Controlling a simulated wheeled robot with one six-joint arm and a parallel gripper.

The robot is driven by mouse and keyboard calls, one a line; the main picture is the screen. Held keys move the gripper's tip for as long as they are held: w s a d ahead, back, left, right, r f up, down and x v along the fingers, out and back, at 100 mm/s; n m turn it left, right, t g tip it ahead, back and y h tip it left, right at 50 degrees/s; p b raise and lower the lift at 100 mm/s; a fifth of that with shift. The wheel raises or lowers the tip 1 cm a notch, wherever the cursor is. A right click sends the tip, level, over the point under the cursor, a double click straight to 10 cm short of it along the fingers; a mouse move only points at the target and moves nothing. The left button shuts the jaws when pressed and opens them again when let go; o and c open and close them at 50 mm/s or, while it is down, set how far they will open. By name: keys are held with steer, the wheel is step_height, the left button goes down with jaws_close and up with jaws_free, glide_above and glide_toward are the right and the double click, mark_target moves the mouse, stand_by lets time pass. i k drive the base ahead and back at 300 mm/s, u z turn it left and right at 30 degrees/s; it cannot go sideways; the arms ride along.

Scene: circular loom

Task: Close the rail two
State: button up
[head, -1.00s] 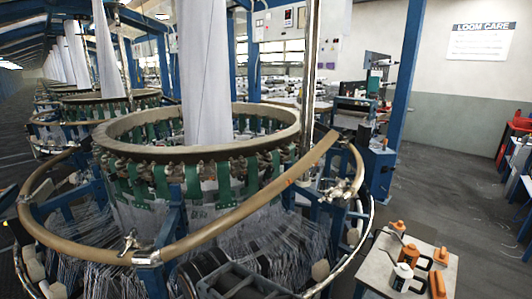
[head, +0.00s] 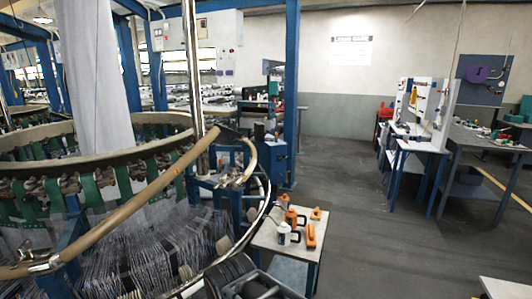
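The circular loom (head: 90,150) fills the left of the head view, with a wide ring and green straps. A long tan rail (head: 125,210) runs in front of it, from a metal clamp (head: 38,262) at lower left up to the upright pole. A shorter curved tan rail (head: 248,160) is at the loom's right side, beside a metal fitting (head: 232,181). The long rail's upper end appears apart from the short rail. No label shows which one is rail two. My gripper is not in view.
A dark bin (head: 250,285) is at the bottom edge. Workbenches (head: 478,145) stand at the far right. The grey floor (head: 385,240) between is open.

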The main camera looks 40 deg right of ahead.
mark_target(60, 259)
steer(key=z, duration=1.05)
steer(key=i, duration=0.9)
steer(key=u, duration=0.95)
steer(key=i, duration=0.75)
steer(key=u, duration=0.8)
